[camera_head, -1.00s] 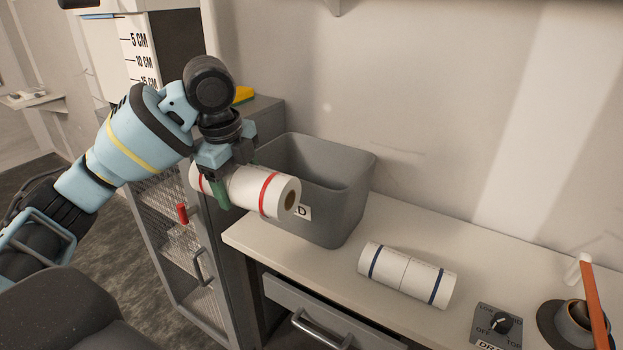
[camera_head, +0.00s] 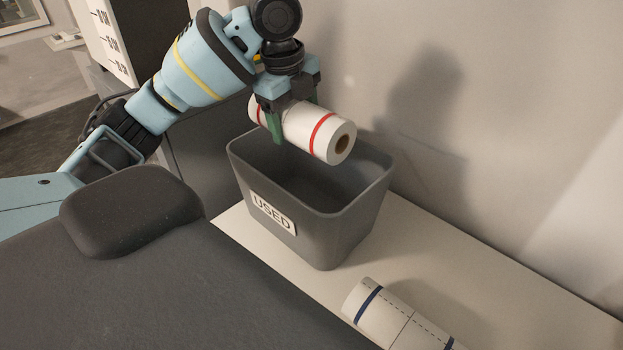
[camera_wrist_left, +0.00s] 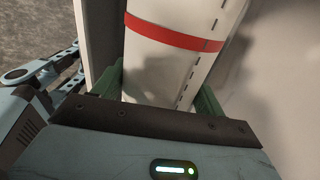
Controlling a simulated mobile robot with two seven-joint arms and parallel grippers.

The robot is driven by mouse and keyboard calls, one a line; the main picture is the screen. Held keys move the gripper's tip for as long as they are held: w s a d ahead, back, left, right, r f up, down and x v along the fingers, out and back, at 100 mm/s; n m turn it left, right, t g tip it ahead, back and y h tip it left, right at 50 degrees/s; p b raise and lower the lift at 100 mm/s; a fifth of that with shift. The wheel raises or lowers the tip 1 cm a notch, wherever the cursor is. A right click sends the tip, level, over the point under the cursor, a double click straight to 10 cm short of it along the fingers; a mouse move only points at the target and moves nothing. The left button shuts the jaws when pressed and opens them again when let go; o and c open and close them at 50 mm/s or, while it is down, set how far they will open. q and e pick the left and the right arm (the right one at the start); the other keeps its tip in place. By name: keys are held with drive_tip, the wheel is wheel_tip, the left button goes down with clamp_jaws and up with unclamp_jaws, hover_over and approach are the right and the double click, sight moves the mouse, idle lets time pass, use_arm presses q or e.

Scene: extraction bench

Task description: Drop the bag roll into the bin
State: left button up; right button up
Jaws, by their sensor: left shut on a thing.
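A white bag roll (camera_head: 312,131) with red bands is held by my left gripper (camera_head: 290,125), whose green fingers are shut around it. The roll also fills the upper part of the left wrist view (camera_wrist_left: 165,55), between the green fingers (camera_wrist_left: 160,92). In the head view the roll is over the opening of the grey bin (camera_head: 325,232), whose label (camera_head: 272,213) reads "USED". The roll lies roughly level, its open core end facing right and toward me. The bin floor is hidden. My right gripper is not in view.
A second white roll with dark blue bands (camera_head: 385,318) lies on the pale bench (camera_head: 450,270), in front and to the right of the bin. The wall stands close behind the bin.

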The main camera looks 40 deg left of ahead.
use_arm(q)
drive_tip(key=shift+s+f, duration=0.2)
drive_tip(key=shift+f, duration=0.1)
drive_tip(key=shift+w+f, duration=0.15)
drive_tip(key=shift+f, duration=2.5)
drive_tip(key=o, duration=1.6)
drive_tip(key=shift+s+r, duration=0.2)
drive_tip(key=shift+r, duration=1.1)
drive_tip(key=shift+s+r, duration=0.25)
drive_tip(key=shift+r, duration=1)
drive_tip(key=shift+s+r, duration=0.2)
drive_tip(key=shift+r, duration=1.1)
